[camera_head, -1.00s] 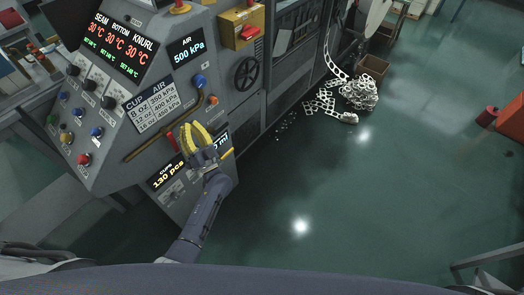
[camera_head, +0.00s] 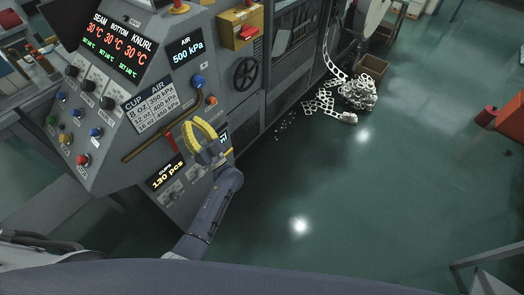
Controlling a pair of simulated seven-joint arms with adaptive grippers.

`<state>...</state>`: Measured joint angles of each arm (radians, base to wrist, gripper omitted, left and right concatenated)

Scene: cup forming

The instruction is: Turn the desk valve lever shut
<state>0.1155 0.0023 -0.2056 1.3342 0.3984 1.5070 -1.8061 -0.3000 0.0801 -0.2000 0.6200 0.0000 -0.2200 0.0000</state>
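The valve lever appears to be the small red handle (camera_head: 172,143) at the brown pipe (camera_head: 150,147) on the lower front of the grey machine. It slants down to the right. My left gripper (camera_head: 190,132), with yellow curved fingers, is just right of the red handle. A small gap seems to separate them, and I see nothing held. The fingers overlap in this view, so their opening is unclear. My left gripper hides part of the panel and a lower display. My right gripper is not in view.
A blue knob (camera_head: 198,81) and a black handwheel (camera_head: 245,73) are above on the machine. Several coloured buttons and dark knobs fill the sloped panel at left. A pile of punched strip (camera_head: 358,95) lies on the floor. The green floor (camera_head: 370,200) at right is largely clear.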

